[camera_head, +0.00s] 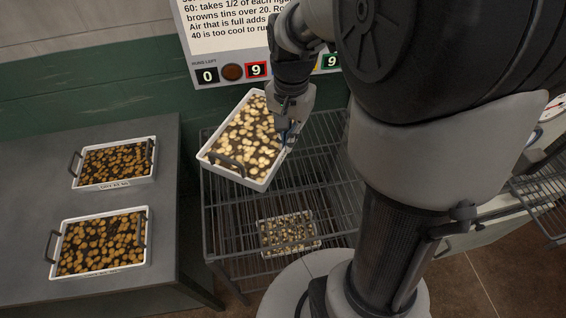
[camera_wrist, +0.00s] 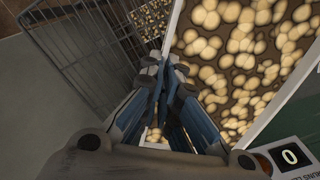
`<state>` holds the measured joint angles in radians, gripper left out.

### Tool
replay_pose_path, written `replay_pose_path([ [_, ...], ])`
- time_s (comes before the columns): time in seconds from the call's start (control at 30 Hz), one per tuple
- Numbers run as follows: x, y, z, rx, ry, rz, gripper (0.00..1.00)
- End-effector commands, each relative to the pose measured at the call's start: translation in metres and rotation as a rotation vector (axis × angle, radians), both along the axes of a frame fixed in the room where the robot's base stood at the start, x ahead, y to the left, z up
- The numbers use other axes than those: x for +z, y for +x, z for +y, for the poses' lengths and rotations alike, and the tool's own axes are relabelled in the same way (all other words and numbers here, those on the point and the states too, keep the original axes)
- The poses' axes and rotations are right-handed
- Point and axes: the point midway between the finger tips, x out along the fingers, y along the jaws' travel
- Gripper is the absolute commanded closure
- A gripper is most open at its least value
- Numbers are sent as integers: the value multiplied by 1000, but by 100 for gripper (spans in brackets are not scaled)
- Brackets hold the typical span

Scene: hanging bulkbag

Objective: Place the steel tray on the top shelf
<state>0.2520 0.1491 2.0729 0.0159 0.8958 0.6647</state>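A white-rimmed tray (camera_head: 213,158) of pale, brown-edged slices is at my gripper (camera_head: 289,128), above the top of the wire rack. It looks tilted, with a dark handle at its near end. My gripper is at its right long side. In the wrist view my gripper's fingers (camera_wrist: 163,66) are close together at the tray's white rim (camera_wrist: 174,28) and appear closed on it; the exact contact is hidden. The rack's top shelf (camera_head: 325,165) is bare wire where it shows. Whether the tray touches the shelf cannot be told.
Another tray (camera_head: 262,252) of pale pieces sits lower in the rack. Two white trays of browner slices, one far (camera_head: 76,183) and one near (camera_head: 57,273), lie on the grey table (camera_head: 175,225) at left. A sign board (camera_head: 215,45) hangs on the wall close behind my gripper.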

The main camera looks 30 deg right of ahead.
Motion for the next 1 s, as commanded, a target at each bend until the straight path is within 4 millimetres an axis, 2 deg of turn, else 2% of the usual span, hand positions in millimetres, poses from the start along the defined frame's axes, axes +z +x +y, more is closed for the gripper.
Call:
replay_pose_path([
  [0.03, 15, -7, -13, -125, 2, -10, 100],
  [0.13, 29, -21, -28, -328, 8, -12, 100],
  [0.23, 38, -29, -37, -460, 12, -14, 100],
  [0.33, 35, -34, -41, -523, 15, -14, 100],
  [0.47, 10, -35, -42, -537, 16, -10, 100],
  [0.8, -77, -35, -41, -533, 15, -11, 100],
  [1.0, -110, -34, -42, -532, 15, -13, 100],
])
